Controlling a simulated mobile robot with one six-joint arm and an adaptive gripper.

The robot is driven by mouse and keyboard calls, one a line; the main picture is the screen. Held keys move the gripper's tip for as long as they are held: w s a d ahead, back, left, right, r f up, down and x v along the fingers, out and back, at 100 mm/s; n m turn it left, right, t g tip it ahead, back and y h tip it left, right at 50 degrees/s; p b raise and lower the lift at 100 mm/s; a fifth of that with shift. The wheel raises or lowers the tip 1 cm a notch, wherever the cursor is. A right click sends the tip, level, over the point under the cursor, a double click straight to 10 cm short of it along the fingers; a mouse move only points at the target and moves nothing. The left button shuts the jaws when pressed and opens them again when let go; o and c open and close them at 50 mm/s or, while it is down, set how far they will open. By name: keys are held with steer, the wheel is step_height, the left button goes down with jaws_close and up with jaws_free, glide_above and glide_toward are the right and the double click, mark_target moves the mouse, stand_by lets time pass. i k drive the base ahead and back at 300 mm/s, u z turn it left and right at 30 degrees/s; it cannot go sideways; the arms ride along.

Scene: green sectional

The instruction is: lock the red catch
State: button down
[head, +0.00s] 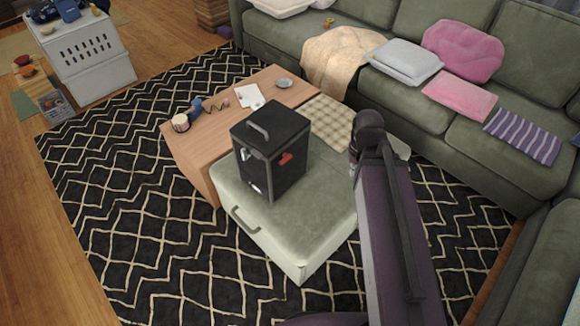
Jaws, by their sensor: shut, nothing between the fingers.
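The red catch (286,159) is a small red lever on the right-hand face of a black box (263,125). It lies slantwise, its right end higher; whether it is locked cannot be told at this size. The box has a grey handle on top and small pale fittings on its left-hand face. It stands upright on a grey-green ottoman (315,215). My arm rises from the lower right to a dark joint right of the box. My gripper cannot be made out; the arm hides what lies behind it. No part of my arm covers the red catch.
A wooden table (195,150) adjoins the ottoman, carrying a cup, a blue object, paper and a dish. A green sectional (440,115) with cushions and blankets runs behind and right. A white crate (95,70) stands far left. The patterned rug (110,205) at left is clear.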

mark_target(286, 157)
steer(key=z, duration=0.1)
steer(key=k, duration=1.4)
steer(key=u, duration=0.35)
steer(key=i, duration=1)
steer(key=u, duration=0.05)
